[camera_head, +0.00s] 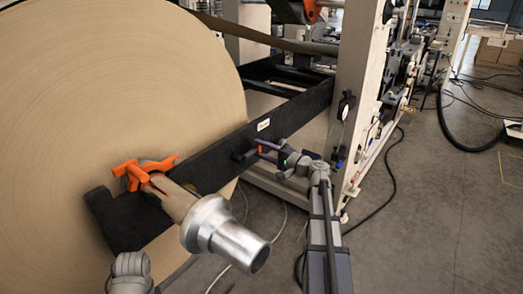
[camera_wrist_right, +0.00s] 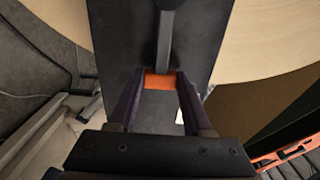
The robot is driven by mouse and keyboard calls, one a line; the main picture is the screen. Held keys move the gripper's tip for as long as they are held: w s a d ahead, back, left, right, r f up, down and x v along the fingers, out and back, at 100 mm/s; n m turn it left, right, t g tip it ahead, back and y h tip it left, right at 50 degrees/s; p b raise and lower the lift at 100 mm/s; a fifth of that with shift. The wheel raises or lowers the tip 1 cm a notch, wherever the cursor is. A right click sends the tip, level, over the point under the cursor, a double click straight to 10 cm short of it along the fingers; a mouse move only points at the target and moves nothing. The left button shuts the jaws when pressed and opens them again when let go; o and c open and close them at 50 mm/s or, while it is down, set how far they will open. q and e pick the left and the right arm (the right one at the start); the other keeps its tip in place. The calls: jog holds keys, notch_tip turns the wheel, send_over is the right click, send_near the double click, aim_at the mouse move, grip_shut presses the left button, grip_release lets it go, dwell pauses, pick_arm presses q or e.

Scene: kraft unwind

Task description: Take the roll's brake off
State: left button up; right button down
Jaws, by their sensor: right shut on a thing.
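The big brown paper roll (camera_head: 90,100) fills the left of the head view, beside a black arm of the stand (camera_head: 220,143). A small brake lever sits on that arm's side. It shows in the right wrist view as a grey bar (camera_wrist_right: 163,45) with an orange end (camera_wrist_right: 160,81). My right gripper (camera_head: 266,148) is shut on this lever, with the orange end between its fingers (camera_wrist_right: 159,88). The fingers partly hide the lever in the head view. A grey piece of my left arm shows at the bottom left; its gripper is out of view.
A silver shaft end (camera_head: 212,228) with an orange latch (camera_head: 135,172) sticks out near the arm's front end. Cables (camera_head: 388,185) lie on the grey floor (camera_head: 440,220), which is otherwise open at the right.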

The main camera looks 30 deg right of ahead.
jog(key=r+n+p, duration=0.2)
jog(key=n, duration=0.1)
jog(key=shift+a+r+p, duration=0.2)
jog(key=shift+r+p, duration=0.1)
jog(key=r+n, duration=0.1)
jog(key=n+p, duration=0.1)
jog(key=a+r+n+p, duration=0.1)
jog(key=shift+s+a+r+n, duration=0.1)
jog(key=shift+s+r+n, duration=0.2)
jog(key=shift+n, duration=0.1)
jog(key=a+r+n+p, duration=0.1)
jog(key=n+p, duration=0.1)
jog(key=n, duration=0.1)
jog(key=shift+s+a+r, duration=0.35)
jog(key=shift+s+r, duration=0.05)
jog(key=shift+s+a+r+n+p, duration=0.35)
jog(key=shift+a+n, duration=0.2)
jog(key=shift+n, duration=0.45)
jog(key=shift+s+a+r+n+p, duration=0.15)
jog(key=shift+a+n+p, duration=0.35)
jog(key=shift+n, duration=0.5)
jog(key=shift+a, duration=0.1)
jog(key=shift+c, duration=1.6)
grip_release()
jog(key=shift+w+r, duration=0.1)
